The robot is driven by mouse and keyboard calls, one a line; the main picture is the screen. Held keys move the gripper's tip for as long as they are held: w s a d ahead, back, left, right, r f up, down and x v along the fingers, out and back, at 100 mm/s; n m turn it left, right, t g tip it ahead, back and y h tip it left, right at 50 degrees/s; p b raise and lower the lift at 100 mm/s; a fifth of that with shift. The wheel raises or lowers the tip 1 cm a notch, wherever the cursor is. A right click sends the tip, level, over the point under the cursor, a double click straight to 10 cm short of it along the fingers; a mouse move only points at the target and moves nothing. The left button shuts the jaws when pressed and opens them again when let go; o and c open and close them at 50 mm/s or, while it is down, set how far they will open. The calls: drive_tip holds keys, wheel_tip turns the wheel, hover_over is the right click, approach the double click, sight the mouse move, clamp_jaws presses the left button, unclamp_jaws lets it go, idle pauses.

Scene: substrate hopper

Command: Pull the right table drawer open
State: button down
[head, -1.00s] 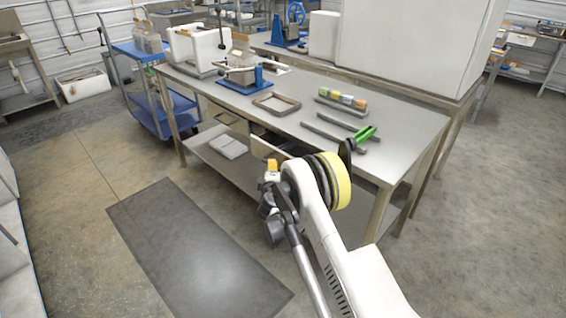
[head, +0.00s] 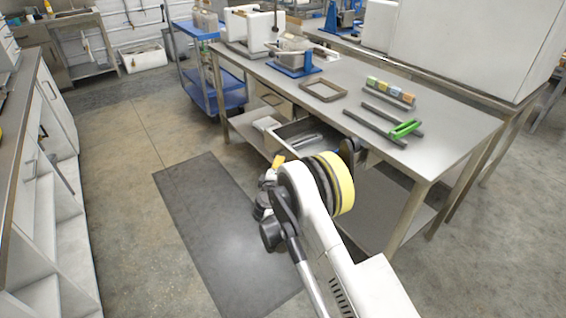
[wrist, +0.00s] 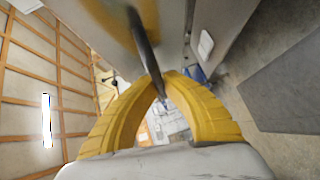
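The right table drawer (head: 283,147) is pulled out from under the steel worktable (head: 440,140), and its grey inside shows in the head view. My gripper (head: 274,170) is at the drawer's front, partly hidden behind my own wrist. In the wrist view my gripper's yellow fingers (wrist: 161,78) come together around the dark bar handle (wrist: 145,45) and are shut on it. The drawer's pale front fills the top of the wrist view beside the handle. The left drawer (head: 272,98) sits further left under the tabletop.
A dark floor mat (head: 215,220) lies in front of the table. White cabinets (head: 45,200) stand at the left, with clear floor between. On the tabletop are a frame (head: 323,90), dark bars, a green clamp (head: 405,128) and coloured blocks (head: 390,88). A blue cart (head: 205,80) stands behind.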

drive_tip(key=shift+a, duration=0.15)
drive_tip(key=c, duration=1.5)
unclamp_jaws()
drive_tip(key=v, duration=0.7)
drive_tip(key=shift+s, duration=0.3)
drive_tip(key=shift+r, duration=0.1)
